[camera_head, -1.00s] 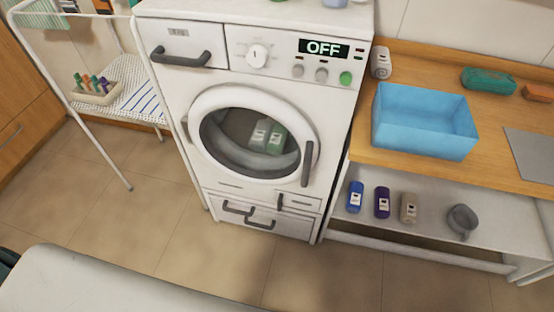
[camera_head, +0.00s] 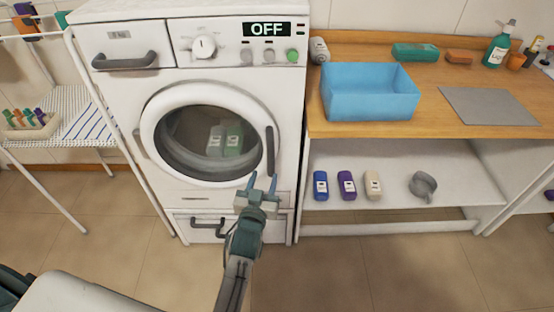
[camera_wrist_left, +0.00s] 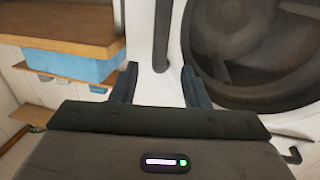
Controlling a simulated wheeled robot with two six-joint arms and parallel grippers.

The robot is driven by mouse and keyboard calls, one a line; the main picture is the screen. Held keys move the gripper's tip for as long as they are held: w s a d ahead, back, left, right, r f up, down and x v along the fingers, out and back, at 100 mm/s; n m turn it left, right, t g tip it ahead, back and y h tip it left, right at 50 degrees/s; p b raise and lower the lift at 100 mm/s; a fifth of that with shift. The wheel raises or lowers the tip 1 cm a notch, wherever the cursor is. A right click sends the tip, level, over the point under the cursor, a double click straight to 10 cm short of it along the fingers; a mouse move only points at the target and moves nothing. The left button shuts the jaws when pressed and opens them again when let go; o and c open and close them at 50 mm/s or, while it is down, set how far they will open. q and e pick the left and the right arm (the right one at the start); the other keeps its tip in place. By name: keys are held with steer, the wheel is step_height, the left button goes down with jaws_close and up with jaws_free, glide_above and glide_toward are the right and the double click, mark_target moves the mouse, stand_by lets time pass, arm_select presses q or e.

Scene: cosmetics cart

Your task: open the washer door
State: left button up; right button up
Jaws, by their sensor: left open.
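The white washer (camera_head: 120,190) has a round door (camera_head: 152,140) with dark glass, and the door looks shut. A dark upright handle (camera_head: 270,150) is on the door's right side. In the left wrist view the handle (camera_wrist_left: 162,35) is a grey bar ending near the gap between the fingers. My left gripper (camera_head: 262,182) is open, with its fingertips just below the handle's lower end; contact cannot be told. In the wrist view its two dark fingers (camera_wrist_left: 158,86) stand apart with nothing gripped. My right gripper is not in view.
The display (camera_head: 266,29) reads OFF. Bottles (camera_head: 224,138) show behind the glass. To the right is a wooden counter (camera_head: 420,120) with a blue bin (camera_head: 368,105), and several bottles stand on a shelf below. A white rack (camera_head: 85,125) is at the left. The floor in front is clear.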

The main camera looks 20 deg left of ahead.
mark_target(270, 158)
arm_select(q)
steer(key=w, duration=0.3)
steer(key=w+b, duration=0.1)
steer(key=w, duration=0.3)
steer(key=w+a, duration=0.1)
steer(key=w, duration=0.2)
steer(key=shift+w+f, duration=0.15)
steer(key=shift+w, duration=0.05)
steer(key=shift+c, duration=0.2)
jaws_close()
